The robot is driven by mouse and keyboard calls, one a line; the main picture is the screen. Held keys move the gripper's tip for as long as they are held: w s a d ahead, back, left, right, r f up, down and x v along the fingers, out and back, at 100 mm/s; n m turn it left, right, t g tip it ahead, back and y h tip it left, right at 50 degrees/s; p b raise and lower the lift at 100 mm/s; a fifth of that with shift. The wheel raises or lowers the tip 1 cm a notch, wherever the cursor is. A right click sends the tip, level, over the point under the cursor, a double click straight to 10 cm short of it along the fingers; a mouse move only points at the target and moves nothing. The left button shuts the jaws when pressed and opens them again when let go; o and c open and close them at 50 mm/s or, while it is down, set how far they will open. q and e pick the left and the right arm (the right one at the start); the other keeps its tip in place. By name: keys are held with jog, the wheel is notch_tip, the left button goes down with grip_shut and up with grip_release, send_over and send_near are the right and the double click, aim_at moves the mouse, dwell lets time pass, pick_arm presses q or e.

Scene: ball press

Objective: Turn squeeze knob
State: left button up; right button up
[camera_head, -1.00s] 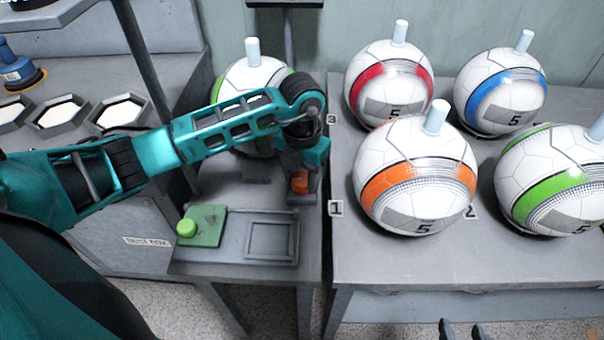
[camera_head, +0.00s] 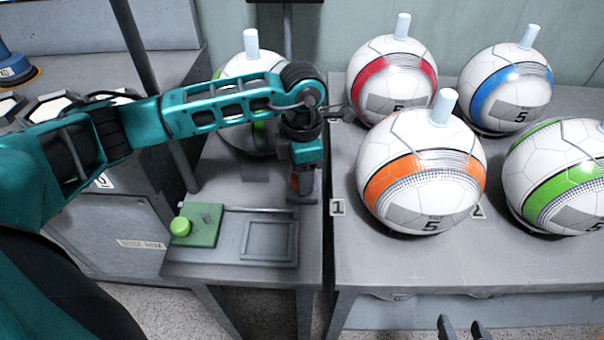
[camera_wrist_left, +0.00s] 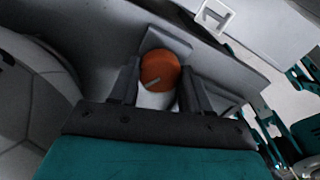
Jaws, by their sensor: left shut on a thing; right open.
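The squeeze knob (camera_wrist_left: 160,70) has a round orange top with a pale mark running slantwise across its lower part. It sits between the two dark fingers of my left gripper (camera_wrist_left: 160,82) in the left wrist view, and the gripper is shut on it. In the head view, my left gripper (camera_head: 305,180) points down at the right edge of the small grey table, and only a sliver of the orange knob (camera_head: 295,181) shows beside it. My right gripper (camera_head: 462,330) shows only its fingertips at the bottom edge, apart and empty.
A ball with green bands (camera_head: 240,70) stands behind my left arm. A green button (camera_head: 180,227) on a green plate and a grey framed panel (camera_head: 270,240) lie in front. Several striped balls, including an orange one (camera_head: 420,175), stand on the right table.

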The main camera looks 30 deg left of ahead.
pick_arm(q)
jog(key=shift+r+m, duration=0.1)
jog(key=shift+m, duration=0.4)
jog(key=o, duration=1.1)
jog(key=shift+c, duration=0.2)
notch_tip(320, 180, up, 13)
jog(key=p, duration=0.1)
